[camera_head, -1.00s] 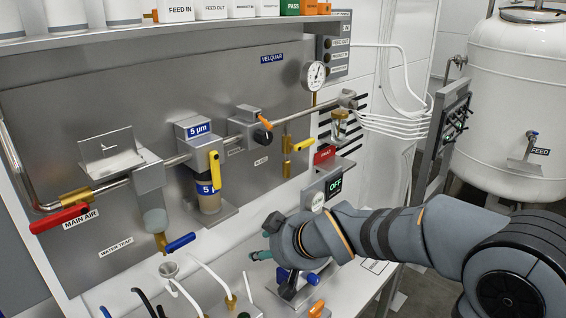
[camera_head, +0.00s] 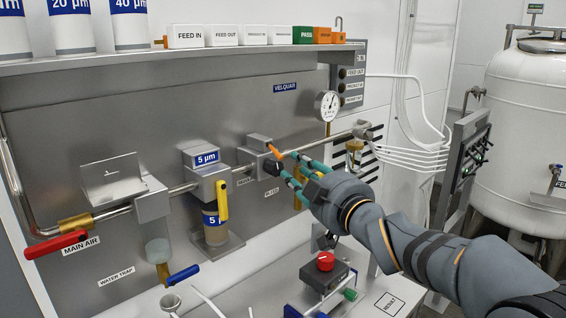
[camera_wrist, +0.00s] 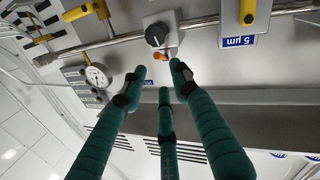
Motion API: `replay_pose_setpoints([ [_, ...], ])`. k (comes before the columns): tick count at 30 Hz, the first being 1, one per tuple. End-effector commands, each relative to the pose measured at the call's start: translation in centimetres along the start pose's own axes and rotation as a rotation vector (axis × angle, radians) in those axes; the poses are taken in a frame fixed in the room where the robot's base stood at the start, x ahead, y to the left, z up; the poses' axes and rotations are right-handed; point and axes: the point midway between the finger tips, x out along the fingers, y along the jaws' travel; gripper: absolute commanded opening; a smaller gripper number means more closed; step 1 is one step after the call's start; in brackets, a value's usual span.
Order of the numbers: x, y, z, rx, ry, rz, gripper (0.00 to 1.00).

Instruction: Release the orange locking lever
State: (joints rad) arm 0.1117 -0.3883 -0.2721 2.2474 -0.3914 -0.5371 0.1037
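The small orange locking lever (camera_head: 274,151) sits on a grey block (camera_head: 253,155) on the pipe. In the wrist view the lever (camera_wrist: 164,57) shows beside a black round knob (camera_wrist: 157,33). My gripper (camera_head: 287,166) has teal fingers and reaches toward the block from the right. In the head view its upper fingertip is close to the lever; I cannot tell whether they touch. In the wrist view the fingertips (camera_wrist: 160,77) stand apart around an empty gap, with the lever just beyond it. Nothing is held.
A yellow handle (camera_head: 222,200) on the 5 µm filter is left of the block. A pressure gauge (camera_head: 329,106) is above right of my gripper. A red main air handle (camera_head: 57,244) and blue handle (camera_head: 183,275) are lower left. A red button box (camera_head: 325,262) stands below my arm.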

Motion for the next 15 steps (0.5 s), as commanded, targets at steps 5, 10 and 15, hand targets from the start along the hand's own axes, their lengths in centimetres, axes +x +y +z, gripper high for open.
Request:
replay_pose_setpoints([
  [5,3.4,0.0,0.0,0.003,-0.007,-0.002,0.3],
  [10,6.4,0.1,0.0,0.003,-0.005,-0.001,0.3],
  [15,8.0,0.0,0.1,0.003,-0.005,0.0,0.3],
])
